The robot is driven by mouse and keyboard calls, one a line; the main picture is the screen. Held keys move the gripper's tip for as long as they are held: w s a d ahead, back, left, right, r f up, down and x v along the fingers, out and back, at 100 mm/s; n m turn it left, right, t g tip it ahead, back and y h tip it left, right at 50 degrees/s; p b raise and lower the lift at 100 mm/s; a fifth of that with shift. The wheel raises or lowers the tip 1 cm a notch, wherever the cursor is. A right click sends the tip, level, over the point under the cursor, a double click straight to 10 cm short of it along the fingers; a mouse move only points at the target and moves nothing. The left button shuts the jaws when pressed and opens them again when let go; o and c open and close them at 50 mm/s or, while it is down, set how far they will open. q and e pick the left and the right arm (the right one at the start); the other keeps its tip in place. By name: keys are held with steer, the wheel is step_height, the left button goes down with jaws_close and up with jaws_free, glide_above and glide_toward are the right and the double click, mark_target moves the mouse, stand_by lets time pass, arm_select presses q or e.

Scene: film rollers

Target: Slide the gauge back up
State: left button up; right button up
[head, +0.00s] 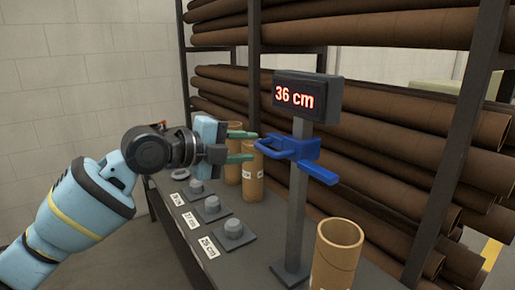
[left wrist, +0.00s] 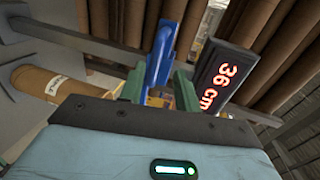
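The blue gauge (head: 300,150) sits on a grey upright post (head: 298,190), below a dark display (head: 307,96) reading "36 cm". Its looped handle points left toward my left gripper (head: 253,147). The gripper's green fingers are apart, one above the other, level with the handle and just short of it or at its tip. In the left wrist view the blue gauge (left wrist: 160,55) shows ahead between the two green fingers, with gaps at the sides. I cannot tell whether they touch. My right gripper is not in view.
Cardboard tubes (head: 252,175) stand on the grey bench behind the gripper, and another tube (head: 338,250) stands at the front right. Grey knobbed weights (head: 234,230) with labels line the bench's left side. Racks of brown rolls (head: 400,150) fill the back.

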arm_select(q)
steer(key=shift+v, duration=1.25)
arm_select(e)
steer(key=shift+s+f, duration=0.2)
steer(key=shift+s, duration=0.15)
